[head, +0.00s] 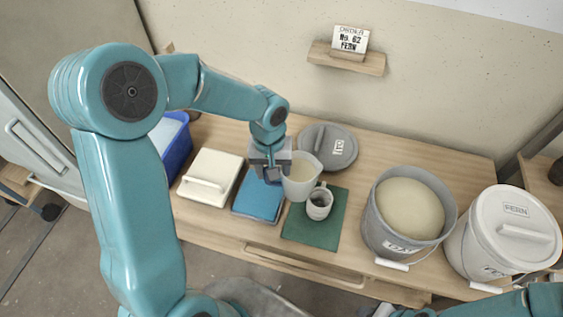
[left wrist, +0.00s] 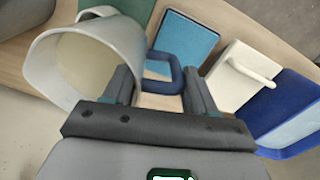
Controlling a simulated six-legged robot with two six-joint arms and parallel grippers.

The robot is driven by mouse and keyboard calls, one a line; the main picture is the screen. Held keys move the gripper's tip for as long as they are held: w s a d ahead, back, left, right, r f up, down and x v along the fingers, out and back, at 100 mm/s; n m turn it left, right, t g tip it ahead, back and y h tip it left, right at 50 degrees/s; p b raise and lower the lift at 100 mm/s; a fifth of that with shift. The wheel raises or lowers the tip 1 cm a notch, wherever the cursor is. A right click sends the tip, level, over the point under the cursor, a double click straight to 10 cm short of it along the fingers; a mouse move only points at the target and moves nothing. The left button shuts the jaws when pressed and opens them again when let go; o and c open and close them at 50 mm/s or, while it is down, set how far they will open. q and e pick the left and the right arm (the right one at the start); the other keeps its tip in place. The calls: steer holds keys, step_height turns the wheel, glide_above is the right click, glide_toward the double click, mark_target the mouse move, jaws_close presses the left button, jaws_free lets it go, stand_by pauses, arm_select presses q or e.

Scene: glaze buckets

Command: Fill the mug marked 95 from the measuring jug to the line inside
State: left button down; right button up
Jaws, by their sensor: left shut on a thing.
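The measuring jug (head: 301,178) is pale, with cream glaze inside. It also shows in the left wrist view (left wrist: 50,75), where its dark blue handle (left wrist: 178,62) lies between my fingers. My left gripper (head: 270,170) is shut on that handle. A small pale grey mug (head: 319,204) stands upright on the green mat (head: 300,230), just in front and right of the jug. Its number and inside line are too small to read, and its inside looks dark. The jug's body is close to the mug; I cannot tell whether they touch. My right gripper is out of view.
A grey bucket (head: 375,226) of cream glaze stands open at right, beside a lidded white bucket (head: 470,248). A grey lid (head: 318,136) lies behind the jug.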

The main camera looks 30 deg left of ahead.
arm_select(q)
steer(key=shift+w+a+r, duration=0.1)
steer(key=shift+a+r, duration=0.1)
steer(key=shift+r, duration=0.4)
steer(key=shift+a+r+p, duration=0.2)
steer(key=shift+a+p, duration=0.15)
steer(key=shift+p, duration=0.05)
steer(key=shift+d+f+b, duration=0.1)
steer(key=shift+f+b, duration=1.25)
steer(key=shift+f, duration=0.65)
steer(key=shift+r+p, duration=0.3)
steer(key=shift+p, duration=0.05)
steer(key=shift+r+g+y+p, duration=0.6)
steer(key=shift+r+y+p, duration=0.35)
steer(key=shift+y+p, duration=0.15)
steer(key=shift+f+y+b, duration=0.3)
steer(key=shift+f+b, duration=0.05)
steer(key=shift+b, duration=0.1)
steer(key=shift+r, duration=0.15)
